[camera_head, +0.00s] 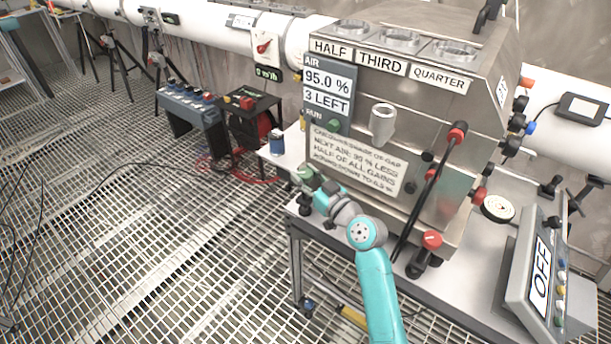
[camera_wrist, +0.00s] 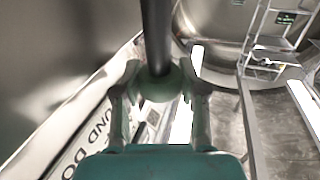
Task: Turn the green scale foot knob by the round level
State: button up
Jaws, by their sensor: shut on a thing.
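My gripper (camera_head: 309,184) is at the left front corner of the steel machine, low by its base. In the wrist view my gripper (camera_wrist: 158,88) has a finger on each side of a pale green round knob (camera_wrist: 157,84), shut on it. A dark post (camera_wrist: 155,35) rises from the knob in that view. In the head view the knob is mostly hidden by the fingers. I cannot clearly make out a round level; a round white dial (camera_head: 497,207) lies on the bench at the right, far from my gripper.
The steel machine (camera_head: 440,110) stands on a bench (camera_head: 455,290), with a lettered plate (camera_head: 355,160) close above my gripper. Grating floor (camera_head: 170,270) lies open at left.

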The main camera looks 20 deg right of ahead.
dwell(0.3)
jog(key=o, duration=1.2)
jog(key=shift+c, duration=0.2)
jog(key=v, duration=1.2)
jog(key=shift+w, duration=0.1)
